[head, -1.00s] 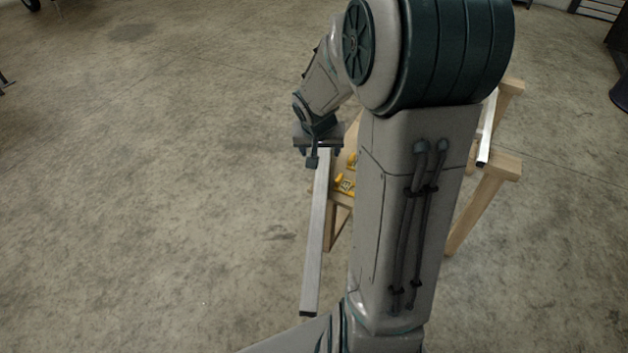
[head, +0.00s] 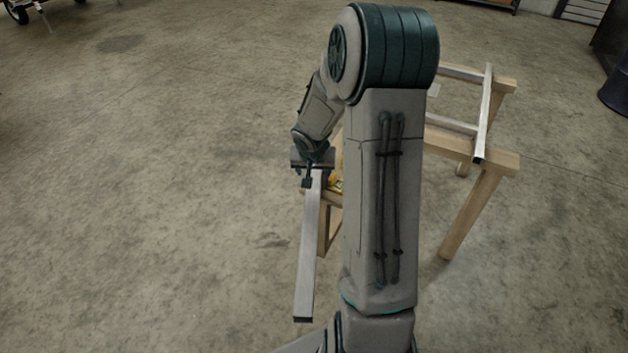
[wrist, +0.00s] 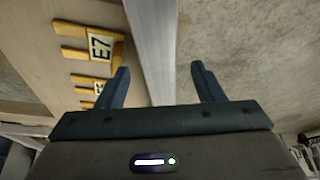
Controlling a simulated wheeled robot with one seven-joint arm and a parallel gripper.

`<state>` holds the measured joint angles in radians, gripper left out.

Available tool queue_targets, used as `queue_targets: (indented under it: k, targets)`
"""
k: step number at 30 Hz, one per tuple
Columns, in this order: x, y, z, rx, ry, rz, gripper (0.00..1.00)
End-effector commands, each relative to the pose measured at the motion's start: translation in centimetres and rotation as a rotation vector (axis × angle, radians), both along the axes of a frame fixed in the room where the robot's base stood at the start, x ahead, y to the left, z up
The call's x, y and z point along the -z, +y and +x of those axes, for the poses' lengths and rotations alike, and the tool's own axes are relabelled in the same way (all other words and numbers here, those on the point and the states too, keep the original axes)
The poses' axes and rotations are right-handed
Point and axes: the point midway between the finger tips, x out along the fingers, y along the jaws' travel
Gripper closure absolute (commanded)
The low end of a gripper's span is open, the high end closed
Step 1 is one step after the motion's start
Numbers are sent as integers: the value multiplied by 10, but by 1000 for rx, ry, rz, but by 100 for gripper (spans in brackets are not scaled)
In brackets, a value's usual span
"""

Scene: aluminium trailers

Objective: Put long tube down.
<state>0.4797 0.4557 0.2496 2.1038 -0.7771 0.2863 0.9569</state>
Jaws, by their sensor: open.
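The long tube (head: 308,255) is a straight silver square bar. In the head view it runs from under my gripper (head: 313,170) toward the front, and its near end sticks out past the wooden table's edge. In the wrist view the long tube (wrist: 152,45) passes between the two fingers of my gripper (wrist: 160,70), with a gap on each side. The fingers are open and hold nothing. The tube lies along the edge of the wooden surface there; its far end is hidden, and I cannot tell exactly what bears it.
The wooden table (head: 475,150) stands behind my arm, which hides much of it. Other silver tubes (head: 484,110) lie on its right part. The floor (head: 150,200) at left is clear.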

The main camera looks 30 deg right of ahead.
Motion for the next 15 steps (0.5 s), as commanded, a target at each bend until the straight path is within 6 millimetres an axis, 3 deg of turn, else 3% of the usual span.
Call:
queue_targets:
  k: [1,6,15]
  targets:
    - [12,-2,2,-1,3,1,38]
    - [30,-6,10,-1,2,0,38]
    - [34,-7,11,1,3,1,38]
